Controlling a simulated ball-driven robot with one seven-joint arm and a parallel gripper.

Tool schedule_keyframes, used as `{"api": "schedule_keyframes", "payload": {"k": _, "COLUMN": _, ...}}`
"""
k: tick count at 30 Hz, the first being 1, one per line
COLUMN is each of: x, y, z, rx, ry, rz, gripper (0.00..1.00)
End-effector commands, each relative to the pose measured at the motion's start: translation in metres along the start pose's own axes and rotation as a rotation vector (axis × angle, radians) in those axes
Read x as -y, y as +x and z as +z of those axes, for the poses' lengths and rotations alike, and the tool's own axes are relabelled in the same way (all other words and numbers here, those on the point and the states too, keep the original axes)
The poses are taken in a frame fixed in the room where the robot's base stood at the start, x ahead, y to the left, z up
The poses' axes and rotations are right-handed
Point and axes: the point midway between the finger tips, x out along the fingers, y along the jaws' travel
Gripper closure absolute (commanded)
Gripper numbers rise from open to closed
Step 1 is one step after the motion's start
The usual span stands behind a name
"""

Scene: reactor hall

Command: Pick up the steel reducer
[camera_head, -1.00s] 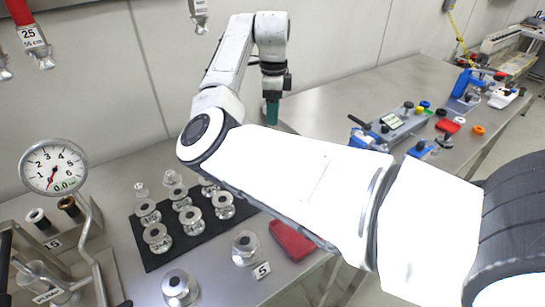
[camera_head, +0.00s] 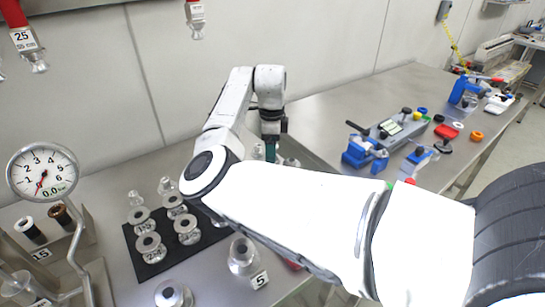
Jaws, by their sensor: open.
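Several steel fittings with grey tops stand on a black mat (camera_head: 153,270) at the left of the bench. They include flanged, numbered pieces (camera_head: 149,246) and narrower stepped pieces (camera_head: 167,186) behind them. I cannot tell which one is the steel reducer. My gripper (camera_head: 270,153) hangs downward behind my arm's elbow, low over the back of the bench. It is open; its fingertips are small and partly hidden. Small steel pieces (camera_head: 291,163) show close beside it. My forearm covers the right part of the mat.
A pressure gauge (camera_head: 42,172) on a bent pipe stands at the left. A steel fitting (camera_head: 242,256) by a "5" tag and another steel piece (camera_head: 173,294) stand in front of the mat. Blue clamps (camera_head: 364,154) occupy the right bench.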

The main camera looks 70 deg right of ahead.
Motion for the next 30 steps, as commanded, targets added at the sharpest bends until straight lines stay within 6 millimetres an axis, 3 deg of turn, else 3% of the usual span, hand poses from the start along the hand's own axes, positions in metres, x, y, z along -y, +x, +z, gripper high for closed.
{"api": "schedule_keyframes", "payload": {"k": 6, "x": -0.001, "y": 0.026, "z": -0.001, "rx": 0.0, "ry": -0.001, "rz": 0.002, "gripper": 0.3}}
{"api": "schedule_keyframes", "payload": {"k": 15, "x": -0.001, "y": 0.03, "z": -0.001, "rx": 0.0, "ry": -0.001, "rz": 0.001, "gripper": 0.31}}
{"api": "schedule_keyframes", "payload": {"k": 30, "x": -0.001, "y": 0.03, "z": -0.001, "rx": 0.001, "ry": -0.001, "rz": 0.001, "gripper": 0.79}}
